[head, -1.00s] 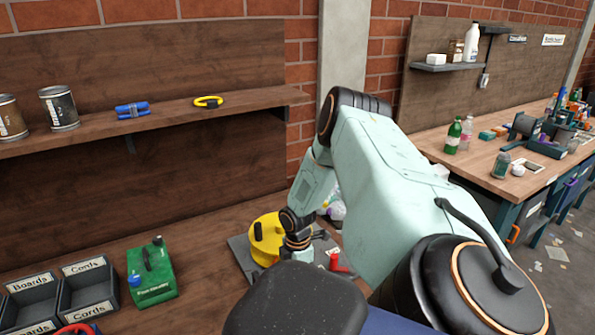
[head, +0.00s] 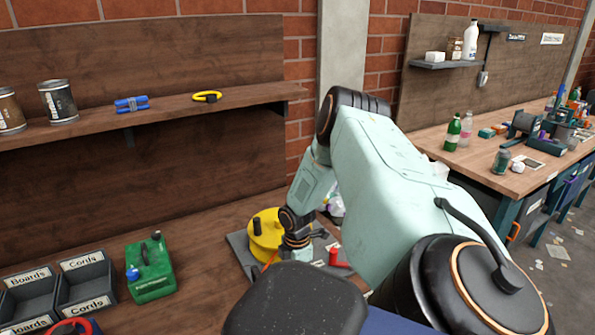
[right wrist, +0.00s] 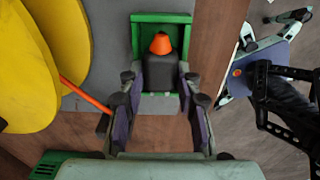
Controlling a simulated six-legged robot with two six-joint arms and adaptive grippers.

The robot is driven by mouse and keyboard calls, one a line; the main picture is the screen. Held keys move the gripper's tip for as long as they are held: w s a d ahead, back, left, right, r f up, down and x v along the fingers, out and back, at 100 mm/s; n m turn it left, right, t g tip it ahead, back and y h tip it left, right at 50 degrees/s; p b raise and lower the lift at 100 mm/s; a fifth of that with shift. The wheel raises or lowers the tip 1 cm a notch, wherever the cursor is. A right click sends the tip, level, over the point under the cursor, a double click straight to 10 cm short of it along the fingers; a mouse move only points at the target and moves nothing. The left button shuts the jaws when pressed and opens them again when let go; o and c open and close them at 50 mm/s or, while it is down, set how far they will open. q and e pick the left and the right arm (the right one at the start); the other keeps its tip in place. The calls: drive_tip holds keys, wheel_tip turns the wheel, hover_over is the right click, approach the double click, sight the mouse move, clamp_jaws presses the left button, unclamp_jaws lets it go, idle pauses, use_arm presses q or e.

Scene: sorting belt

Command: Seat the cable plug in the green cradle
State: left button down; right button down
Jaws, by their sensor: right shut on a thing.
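In the right wrist view the green cradle (right wrist: 137,40) is a square frame at the top centre, on a grey plate. The dark cable plug (right wrist: 161,74) with an orange tip lies between the fingers of my right gripper (right wrist: 160,80), which is shut on it. The plug overlaps the cradle's opening; I cannot tell how deep it sits. An orange cable (right wrist: 86,94) runs from the yellow reel to the gripper's left side. In the head view my right arm hides the cradle and plug. My left gripper is not in view.
The yellow reel (head: 265,228) stands left of my right wrist on the grey plate (head: 238,247), with a red part (head: 338,258) to the right. The bench between can and plate is clear.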

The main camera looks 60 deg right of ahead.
drive_tip(key=shift+s+a+f, duration=0.3)
drive_tip(key=shift+s+f, duration=0.05)
drive_tip(key=shift+s, duration=0.05)
drive_tip(key=c, duration=1.3)
unclamp_jaws()
drive_tip(key=o, duration=0.5)
drive_tip(key=shift+w+d+f, duration=0.3)
drive_tip(key=shift+w, duration=0.05)
drive_tip(key=shift+c, duration=0.2)
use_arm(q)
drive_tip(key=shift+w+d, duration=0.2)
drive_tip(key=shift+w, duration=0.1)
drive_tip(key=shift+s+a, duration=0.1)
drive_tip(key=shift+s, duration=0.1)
use_arm(e)
drive_tip(key=shift+s+a+r, duration=0.1)
drive_tip(key=shift+r, duration=0.15)
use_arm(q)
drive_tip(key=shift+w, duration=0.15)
use_arm(e)
drive_tip(key=shift+w, duration=0.2)
